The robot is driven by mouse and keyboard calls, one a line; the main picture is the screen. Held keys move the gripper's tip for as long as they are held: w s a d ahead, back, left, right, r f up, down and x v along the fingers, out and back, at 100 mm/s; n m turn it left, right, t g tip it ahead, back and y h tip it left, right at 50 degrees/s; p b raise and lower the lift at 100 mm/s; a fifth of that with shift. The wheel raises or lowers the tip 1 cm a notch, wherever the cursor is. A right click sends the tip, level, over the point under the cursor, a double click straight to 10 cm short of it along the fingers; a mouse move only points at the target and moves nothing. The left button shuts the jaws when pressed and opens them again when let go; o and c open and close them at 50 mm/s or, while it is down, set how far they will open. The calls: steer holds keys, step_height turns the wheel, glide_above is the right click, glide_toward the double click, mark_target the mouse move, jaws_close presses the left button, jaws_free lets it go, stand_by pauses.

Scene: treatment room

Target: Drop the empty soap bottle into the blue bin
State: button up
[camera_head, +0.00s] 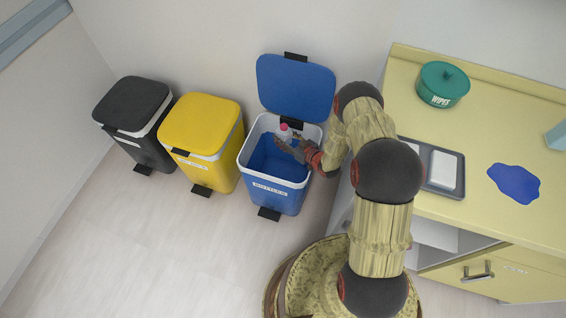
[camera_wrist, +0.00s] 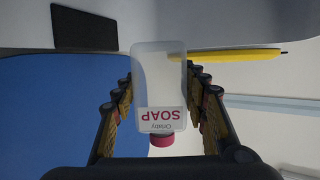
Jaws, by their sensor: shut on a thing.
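The soap bottle (camera_wrist: 158,85) is clear, with a white SOAP label and a pink cap, and looks empty. My gripper (camera_wrist: 160,95) is shut on it, one finger on each side. In the head view the bottle (camera_head: 284,133) and my gripper (camera_head: 291,147) are over the mouth of the blue bin (camera_head: 275,192). The bin's blue lid (camera_head: 296,88) stands open against the wall. Part of the bottle is hidden by my gripper in the head view. I cannot tell how far it is above or inside the rim.
A yellow bin (camera_head: 202,130) and a black bin (camera_head: 134,108), both with lids shut, stand to the left. A yellow counter (camera_head: 480,115) at right bears a green wipes tub (camera_head: 442,85), a grey tray (camera_head: 459,188) and a blue patch (camera_head: 515,183). The floor in front is clear.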

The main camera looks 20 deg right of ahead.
mark_target(284, 126)
steer(key=o, duration=1.2)
steer(key=shift+c, duration=0.2)
step_height(284, 126, up, 10)
steer(key=shift+f, duration=0.1)
stand_by(0.4)
